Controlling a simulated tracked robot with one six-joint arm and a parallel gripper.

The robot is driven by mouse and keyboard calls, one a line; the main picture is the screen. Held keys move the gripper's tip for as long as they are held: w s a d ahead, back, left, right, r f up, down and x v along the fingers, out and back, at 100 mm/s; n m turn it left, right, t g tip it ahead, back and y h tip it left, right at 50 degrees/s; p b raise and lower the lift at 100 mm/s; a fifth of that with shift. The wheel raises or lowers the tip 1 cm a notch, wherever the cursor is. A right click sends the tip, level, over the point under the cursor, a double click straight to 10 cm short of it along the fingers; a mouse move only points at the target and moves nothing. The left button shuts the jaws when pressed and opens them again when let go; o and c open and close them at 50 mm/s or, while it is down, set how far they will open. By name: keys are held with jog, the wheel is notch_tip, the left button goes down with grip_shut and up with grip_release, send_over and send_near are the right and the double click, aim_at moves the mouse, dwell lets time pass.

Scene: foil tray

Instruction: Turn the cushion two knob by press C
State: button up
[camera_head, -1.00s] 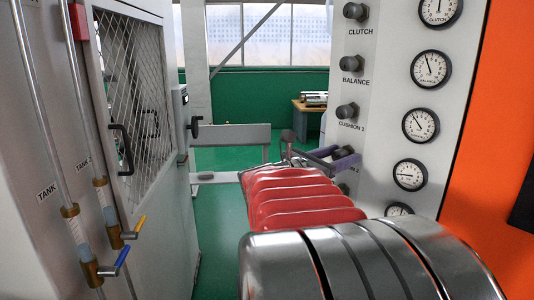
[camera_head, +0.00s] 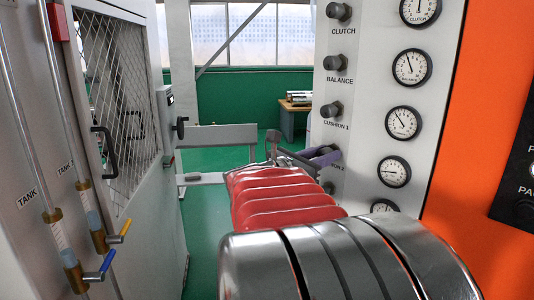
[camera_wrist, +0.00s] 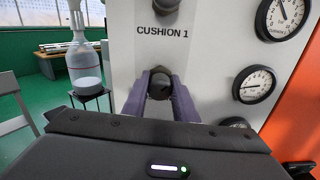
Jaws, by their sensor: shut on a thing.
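The cushion two knob (camera_wrist: 160,84) is dark and round, on the white panel (camera_wrist: 212,65) below the CUSHION 1 label. My gripper (camera_wrist: 161,92) has its two purple fingers on either side of it, shut on it. In the head view my gripper (camera_head: 326,157) reaches the panel below the CUSHION 1 knob (camera_head: 331,110). The fingers cover most of the held knob there, and its label shows only in part. My red and metal arm covers the lower middle of the head view.
The BALANCE knob (camera_head: 335,62), CLUTCH knob (camera_head: 339,12) and several dials (camera_head: 404,123) share the panel. Another dark knob (camera_head: 328,187) is just below my gripper. A mesh-door cabinet (camera_head: 125,100) stands left, with a blue valve handle (camera_head: 107,261). Green floor lies between.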

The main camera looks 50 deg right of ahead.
jog(key=shift+m, duration=0.3)
jog(key=m, duration=1.2)
jog(key=shift+f+m, duration=0.15)
jog(key=shift+m, duration=0.15)
jog(key=m, duration=0.4)
jog(key=shift+s+f, duration=0.1)
jog(key=shift+f+m, duration=0.1)
jog(key=shift+m, duration=0.2)
jog(key=o, duration=1)
jog(key=shift+o, duration=0.2)
jog(key=shift+a+r, duration=0.1)
jog(key=shift+r, duration=0.1)
jog(key=v, duration=1.3)
jog(key=shift+a, duration=0.35)
